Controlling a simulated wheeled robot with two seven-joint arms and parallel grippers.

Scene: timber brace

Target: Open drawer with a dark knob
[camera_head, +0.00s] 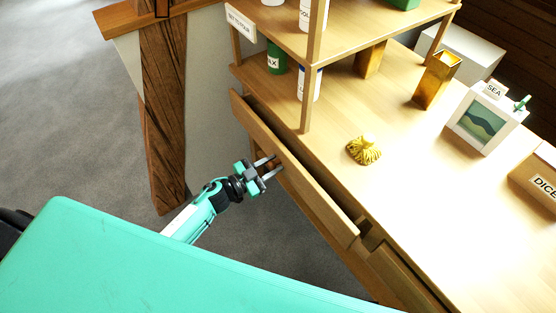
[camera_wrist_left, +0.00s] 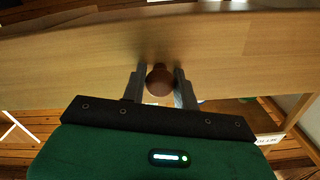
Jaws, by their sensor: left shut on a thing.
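The drawer (camera_head: 310,190) is a long light-wood front under the desk top, and a dark narrow gap shows between its top edge and the desk. In the left wrist view the drawer front (camera_wrist_left: 80,62) fills the upper part. A dark brown round knob (camera_wrist_left: 159,80) sits on it, between the two fingers. My left gripper (camera_head: 273,168) is at the drawer front, and in the wrist view its fingers (camera_wrist_left: 160,88) are shut on the knob. In the head view the knob is mostly hidden by the fingers. My right gripper is not in view.
The desk top (camera_head: 410,200) carries a shelf with bottles, a yellow tasselled object (camera_head: 364,150), a gold vase (camera_head: 436,80), a framed picture (camera_head: 480,120) and a box marked DICE (camera_head: 537,185). A timber post (camera_head: 165,120) stands left of my left arm. Grey floor (camera_head: 60,100) is open at left.

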